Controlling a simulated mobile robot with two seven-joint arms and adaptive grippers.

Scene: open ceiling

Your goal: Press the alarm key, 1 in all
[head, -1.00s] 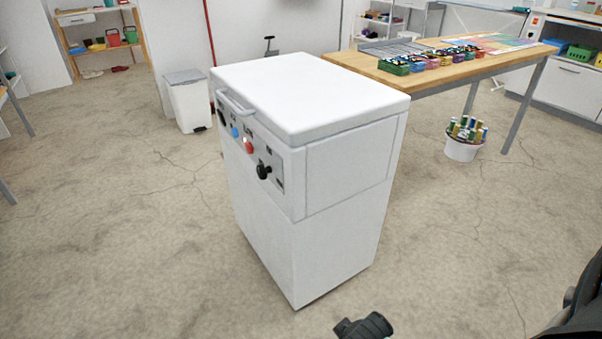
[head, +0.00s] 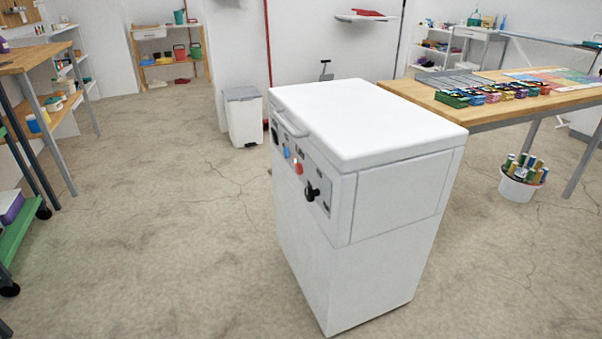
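A white box-shaped machine (head: 370,210) with a flat lid (head: 365,120) stands on the floor right of the middle. Its control panel (head: 305,175) is on the left-facing side, seen at a slant. The panel carries a blue button (head: 287,152), a red button (head: 298,167), a black knob (head: 312,191) and a dark display or opening (head: 274,136). Small marks by the controls are too small to read, so I cannot tell which one is the alarm key. A handle bar (head: 290,124) sits at the lid's edge. Neither of my grippers is in view.
A wooden table (head: 540,104) with colourful packs stands behind the machine at the right, with a white bucket (head: 518,188) of rolls under it. A white bin (head: 244,118) stands behind. A wheeled shelf (head: 18,228) is at the left. The floor (head: 170,230) left of the machine is open.

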